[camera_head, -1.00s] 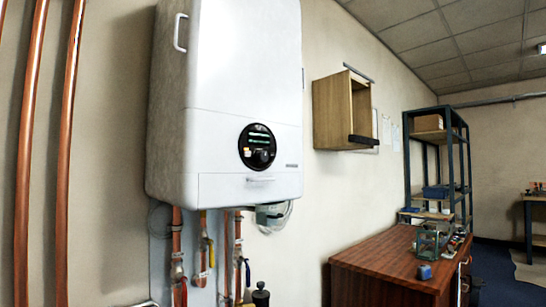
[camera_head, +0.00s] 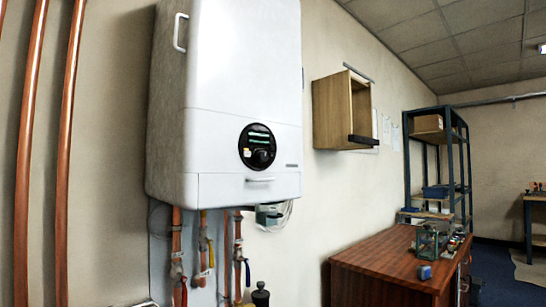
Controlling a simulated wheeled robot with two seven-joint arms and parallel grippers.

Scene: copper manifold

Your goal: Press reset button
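A white boiler (camera_head: 245,70) hangs on the wall left of the middle. On its front is a round black control panel (camera_head: 257,146) with green display lines and a knob. A small pale yellow-orange spot shows at the panel's lower left; I cannot tell whether it is the reset button. Neither of my grippers shows in the head view.
Copper pipes (camera_head: 66,150) run up the wall at the left. Pipes with valves (camera_head: 203,250) hang below the boiler. A wooden wall box (camera_head: 335,112) is to its right. A brown wooden cabinet (camera_head: 375,265) stands lower right, with a blue shelf rack (camera_head: 408,165) behind.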

